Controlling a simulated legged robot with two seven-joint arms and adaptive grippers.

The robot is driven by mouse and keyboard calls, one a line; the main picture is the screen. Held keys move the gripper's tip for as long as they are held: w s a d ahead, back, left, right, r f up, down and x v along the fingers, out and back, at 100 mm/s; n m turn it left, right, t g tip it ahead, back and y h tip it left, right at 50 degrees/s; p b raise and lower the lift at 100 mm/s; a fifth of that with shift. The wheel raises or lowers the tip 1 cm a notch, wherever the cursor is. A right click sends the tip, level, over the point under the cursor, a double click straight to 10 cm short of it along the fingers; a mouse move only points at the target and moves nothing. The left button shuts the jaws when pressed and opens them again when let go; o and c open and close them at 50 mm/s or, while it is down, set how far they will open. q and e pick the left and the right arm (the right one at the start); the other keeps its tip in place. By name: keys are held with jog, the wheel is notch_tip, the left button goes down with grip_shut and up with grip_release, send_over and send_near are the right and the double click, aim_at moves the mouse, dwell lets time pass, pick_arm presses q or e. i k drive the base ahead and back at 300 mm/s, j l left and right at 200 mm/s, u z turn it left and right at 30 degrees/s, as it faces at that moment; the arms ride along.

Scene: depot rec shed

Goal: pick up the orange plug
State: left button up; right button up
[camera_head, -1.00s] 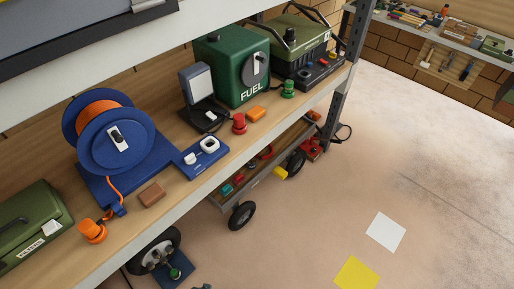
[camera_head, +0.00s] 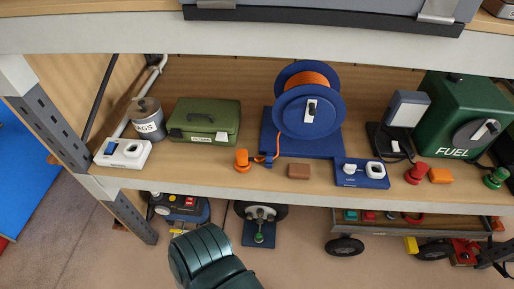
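The orange plug (camera_head: 242,161) stands on the wooden shelf (camera_head: 210,176) near its front edge, in front of the green case and left of the blue cable reel (camera_head: 308,103). An orange cord (camera_head: 275,146) comes down from the reel past a small blue clip toward the plug. Nothing touches the plug from my side. A dark green ridged part of my own arm rises from the bottom edge, below and left of the plug. No fingertips of either gripper show.
The shelf also holds a white socket block (camera_head: 123,153), a tin (camera_head: 147,120), a green case (camera_head: 204,121), a brown block (camera_head: 299,171), a blue socket block (camera_head: 361,173), a red knob (camera_head: 418,173), an orange block (camera_head: 440,175) and a green fuel can (camera_head: 463,120). Another shelf (camera_head: 120,33) overhangs above.

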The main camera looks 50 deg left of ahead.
aim_at(242, 158)
jog(key=u, duration=2)
jog(key=j, duration=0.25)
jog(key=i+j, duration=0.1)
jog(key=j, duration=0.2)
